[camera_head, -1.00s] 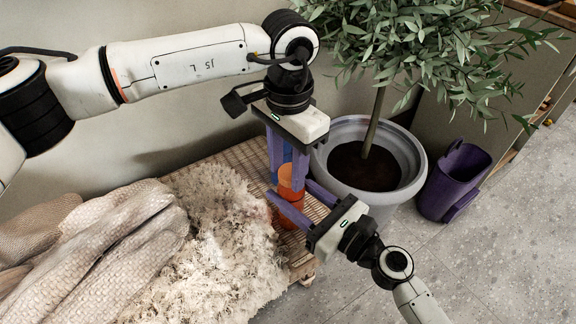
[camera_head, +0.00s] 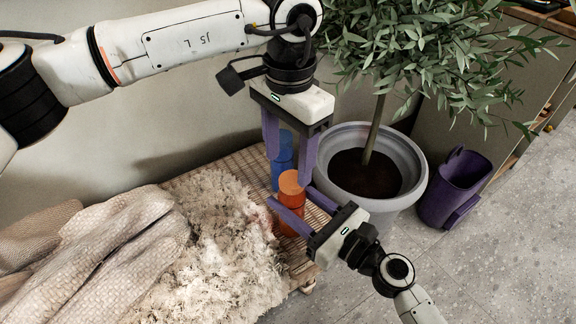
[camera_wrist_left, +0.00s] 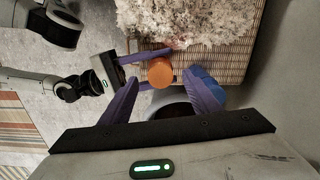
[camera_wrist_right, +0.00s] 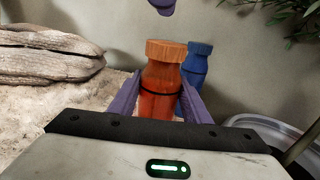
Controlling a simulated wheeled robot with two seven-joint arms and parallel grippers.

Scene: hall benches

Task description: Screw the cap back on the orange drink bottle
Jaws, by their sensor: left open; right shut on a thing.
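The orange drink bottle (camera_head: 292,222) stands upright on the slatted bench, with its orange cap (camera_head: 291,181) sitting on top. In the right wrist view the cap (camera_wrist_right: 166,50) rests on the bottle's neck (camera_wrist_right: 160,88); how tightly it sits cannot be told. My right gripper (camera_head: 289,194) is shut on the bottle's body from the front right. My left gripper (camera_head: 288,170) is open above the cap, pointing down, its fingers apart and clear of it. In the left wrist view the cap (camera_wrist_left: 160,73) shows between the open fingers.
A blue bottle (camera_head: 281,165) stands close behind the orange one. A shaggy fleece (camera_head: 228,245) and a woven blanket (camera_head: 100,255) cover the bench (camera_head: 235,163) to the left. A potted tree in a grey pot (camera_head: 408,195) and a purple bin (camera_head: 452,190) stand right.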

